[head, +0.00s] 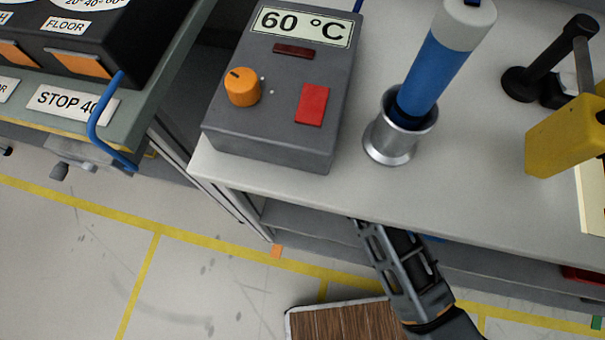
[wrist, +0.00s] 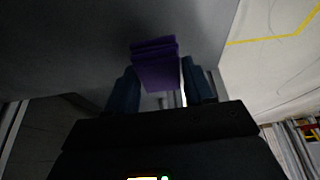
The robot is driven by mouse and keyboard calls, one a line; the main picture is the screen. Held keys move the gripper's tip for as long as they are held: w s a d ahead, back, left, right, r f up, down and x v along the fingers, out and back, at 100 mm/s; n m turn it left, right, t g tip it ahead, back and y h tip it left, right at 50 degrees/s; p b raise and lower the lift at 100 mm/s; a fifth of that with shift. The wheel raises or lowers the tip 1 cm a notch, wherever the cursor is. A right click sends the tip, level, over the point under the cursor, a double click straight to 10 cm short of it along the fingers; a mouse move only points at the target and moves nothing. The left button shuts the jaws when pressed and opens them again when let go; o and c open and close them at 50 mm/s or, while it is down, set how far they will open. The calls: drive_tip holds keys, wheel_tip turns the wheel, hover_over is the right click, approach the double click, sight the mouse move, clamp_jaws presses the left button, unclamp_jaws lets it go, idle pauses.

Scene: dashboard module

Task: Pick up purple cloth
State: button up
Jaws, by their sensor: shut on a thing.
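The purple cloth (wrist: 156,66) shows in the wrist view as a folded purple block. My gripper (wrist: 160,88) is shut on it, with one dark finger on either side. The cloth is in a dark space against a grey surface. In the head view my arm reaches under the white tabletop, and both the gripper and the cloth are hidden there.
The white table (head: 480,200) holds a grey 60 °C control box (head: 280,85), a blue cylinder (head: 430,75) in a metal holder (head: 400,130) and a yellow device (head: 565,140). Shelves (head: 330,225) lie below the tabletop. The floor (head: 70,260) at left is open.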

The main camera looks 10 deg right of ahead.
drive_tip(key=s+a, duration=0.3)
drive_tip(key=s, duration=0.5)
drive_tip(key=s+a, duration=0.3)
drive_tip(key=s, duration=0.6)
drive_tip(key=shift+r, duration=0.45)
drive_tip(key=o, duration=0.4)
drive_tip(key=c, duration=0.3)
drive_tip(key=shift+s, duration=0.1)
